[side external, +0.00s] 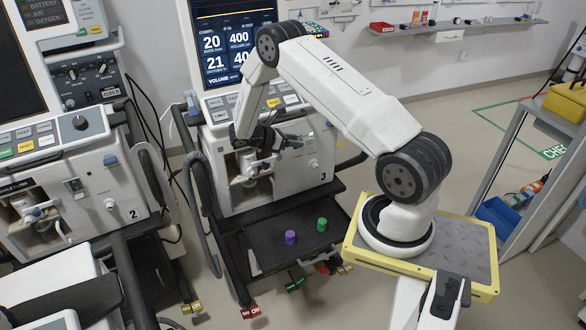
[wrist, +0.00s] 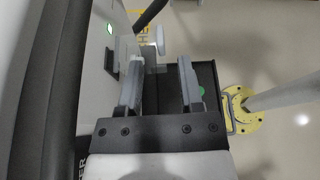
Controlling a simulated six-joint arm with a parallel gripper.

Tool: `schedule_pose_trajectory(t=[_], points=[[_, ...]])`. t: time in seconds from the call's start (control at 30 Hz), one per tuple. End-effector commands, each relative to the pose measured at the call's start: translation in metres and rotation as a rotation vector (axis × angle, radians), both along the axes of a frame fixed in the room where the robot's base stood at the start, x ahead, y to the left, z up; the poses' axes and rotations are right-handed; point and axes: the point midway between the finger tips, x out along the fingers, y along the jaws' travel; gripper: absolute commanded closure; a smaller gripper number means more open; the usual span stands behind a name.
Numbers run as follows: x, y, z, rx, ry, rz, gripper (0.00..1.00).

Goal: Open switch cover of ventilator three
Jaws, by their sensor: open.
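Ventilator three (side external: 290,180), marked with a 3, is the pale machine beneath the screen in the side external view. Its front panel (wrist: 92,70) runs along the left of the wrist view, with a lit green lamp (wrist: 110,29). A small dark part (wrist: 112,62) on that panel looks like the switch cover; I cannot tell whether it is open or shut. My gripper (wrist: 160,72) is open and empty, its left finger close to the panel near this dark part. In the side external view my gripper (side external: 292,141) is at the machine's upper front and hides part of it.
A dark shelf (side external: 275,247) below carries a purple cylinder (side external: 290,237) and a green cylinder (side external: 322,225). A pale knob (wrist: 160,40) sticks out beyond my fingers. Ventilator two (side external: 100,190) stands left, with a hose (side external: 195,210) between.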

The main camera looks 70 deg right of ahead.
Motion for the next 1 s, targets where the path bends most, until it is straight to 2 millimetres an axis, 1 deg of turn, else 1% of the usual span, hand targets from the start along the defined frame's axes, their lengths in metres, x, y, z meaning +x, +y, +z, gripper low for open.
schedule_pose_trajectory(t=[0.03, 0.3, 0.5, 0.7, 1.0], points=[[0.007, 0.007, 0.0, 0.001, -0.001, 0.004, 0.53], [0.038, 0.042, -0.001, 0.0, -0.002, 0.003, 0.53], [0.055, 0.06, -0.001, 0.001, 0.001, 0.003, 0.53], [0.063, 0.069, 0.0, 0.001, 0.001, 0.0, 0.53], [0.063, 0.07, 0.0, 0.001, 0.001, 0.0, 0.53]])
